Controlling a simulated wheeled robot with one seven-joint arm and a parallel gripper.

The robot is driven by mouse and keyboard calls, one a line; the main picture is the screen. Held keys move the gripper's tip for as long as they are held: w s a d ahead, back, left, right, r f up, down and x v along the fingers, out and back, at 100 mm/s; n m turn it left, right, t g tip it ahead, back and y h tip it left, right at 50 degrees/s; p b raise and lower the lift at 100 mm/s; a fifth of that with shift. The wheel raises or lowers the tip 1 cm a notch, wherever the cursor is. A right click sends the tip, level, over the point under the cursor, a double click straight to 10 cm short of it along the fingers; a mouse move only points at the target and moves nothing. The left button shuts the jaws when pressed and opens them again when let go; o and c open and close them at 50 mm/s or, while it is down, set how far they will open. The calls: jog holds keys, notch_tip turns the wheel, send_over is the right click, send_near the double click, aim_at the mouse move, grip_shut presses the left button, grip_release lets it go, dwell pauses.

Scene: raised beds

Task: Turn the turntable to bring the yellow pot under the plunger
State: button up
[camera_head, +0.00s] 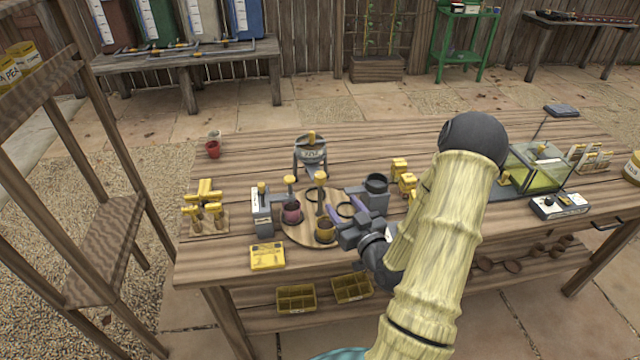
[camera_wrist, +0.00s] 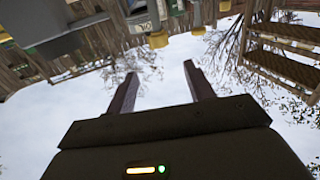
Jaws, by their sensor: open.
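The round wooden turntable (camera_head: 312,240) lies on the bench. The yellow pot (camera_head: 325,236) sits at its front edge, and a dark pink pot (camera_head: 292,214) sits at its left. Two dark ring-shaped seats show at the back and right. A yellow-topped post (camera_head: 320,182) rises near the middle. The plunger (camera_head: 290,181), with a yellow knob, hangs above the pink pot beside a grey stand (camera_head: 262,214). My gripper (camera_head: 341,206) is open over the right side of the turntable, with no pot between its fingers. The wrist view (camera_wrist: 158,75) shows empty, spread fingers against sky.
A grey hopper (camera_head: 311,153) stands behind the turntable and a dark cup on a grey stand (camera_head: 376,190) at its right, close to my gripper. A yellow box (camera_head: 268,256) lies front left. Yellow-handled tools (camera_head: 205,208) stand further left.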

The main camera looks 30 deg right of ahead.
aim_at(323, 179)
jog(key=shift+w+d+f+b, duration=0.15)
jog(key=shift+w+b, duration=0.6)
jog(key=shift+b, duration=1.3)
jog(key=shift+w+b, duration=0.3)
jog(key=shift+b, duration=0.95)
jog(key=shift+w+a+b, duration=0.1)
jog(key=shift+a+b, duration=0.1)
jog(key=shift+b, duration=0.25)
jog(key=w+p, duration=0.2)
jog(key=w, duration=0.9)
jog(key=shift+w+d, duration=0.1)
jog(key=shift+w, duration=0.25)
jog(key=shift+r, duration=0.2)
jog(key=shift+c, duration=0.4)
jog(key=c, duration=0.9)
